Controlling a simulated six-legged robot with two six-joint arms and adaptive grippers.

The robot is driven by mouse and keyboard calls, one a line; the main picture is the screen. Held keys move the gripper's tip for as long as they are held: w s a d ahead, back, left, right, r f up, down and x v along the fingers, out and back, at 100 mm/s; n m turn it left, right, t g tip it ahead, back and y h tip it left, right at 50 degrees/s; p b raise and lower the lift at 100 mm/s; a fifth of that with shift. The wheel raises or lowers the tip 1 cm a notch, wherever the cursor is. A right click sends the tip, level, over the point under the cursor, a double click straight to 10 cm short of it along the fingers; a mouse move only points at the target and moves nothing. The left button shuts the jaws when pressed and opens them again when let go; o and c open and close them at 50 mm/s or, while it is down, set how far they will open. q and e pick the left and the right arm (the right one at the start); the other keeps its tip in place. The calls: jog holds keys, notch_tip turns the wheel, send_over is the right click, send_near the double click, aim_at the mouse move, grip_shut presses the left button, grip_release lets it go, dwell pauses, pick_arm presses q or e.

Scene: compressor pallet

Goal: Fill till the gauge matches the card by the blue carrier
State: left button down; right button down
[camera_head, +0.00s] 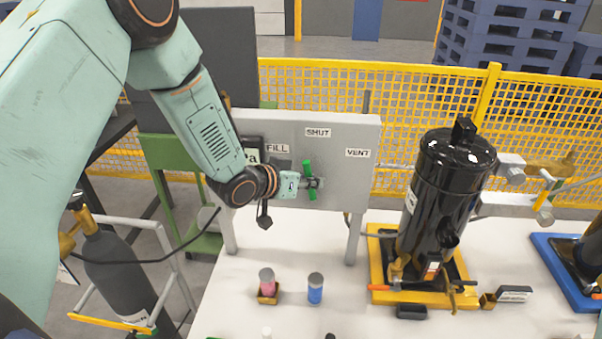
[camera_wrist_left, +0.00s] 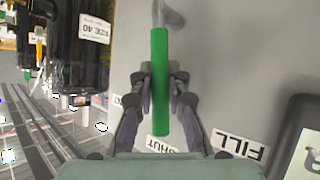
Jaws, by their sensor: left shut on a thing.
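My left gripper (camera_head: 308,183) is at the grey panel (camera_head: 350,180), shut on a green lever (camera_head: 309,164). In the left wrist view the gripper (camera_wrist_left: 163,90) has its fingers on both sides of the lever (camera_wrist_left: 160,50). The lever stands nearly upright, its end towards the SHUT label (camera_head: 318,132). FILL (camera_head: 277,148) is left of it, VENT (camera_head: 357,153) right. A dark-framed white face (camera_head: 252,157), perhaps the gauge, is mostly behind my arm; no reading shows. The blue carrier (camera_head: 548,250) is cut off at the right edge. A small card (camera_head: 514,294) lies left of it, unreadable.
A black cylinder (camera_head: 445,190) stands in a yellow carrier (camera_head: 381,275) on the white table. A pink-filled jar (camera_head: 267,280) and a blue one (camera_head: 315,289) stand in front of the panel. A grey gas bottle (camera_head: 118,265) is at left. Yellow mesh fencing (camera_head: 330,90) runs behind.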

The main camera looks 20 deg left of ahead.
pick_arm(q)
jog(key=shift+w+d+r+m+g+y+p, duration=0.1)
jog(key=shift+w+d+m+g+y+p, duration=0.1)
jog(key=shift+d+m+g+y+p, duration=0.3)
jog(key=shift+d, duration=0.15)
jog(key=c, duration=1.7)
grip_release()
jog(key=shift+o, duration=0.7)
jog(key=shift+w, duration=0.1)
jog(key=v, duration=1.1)
jog(key=shift+s+r, duration=0.15)
jog(key=shift+s, duration=0.25)
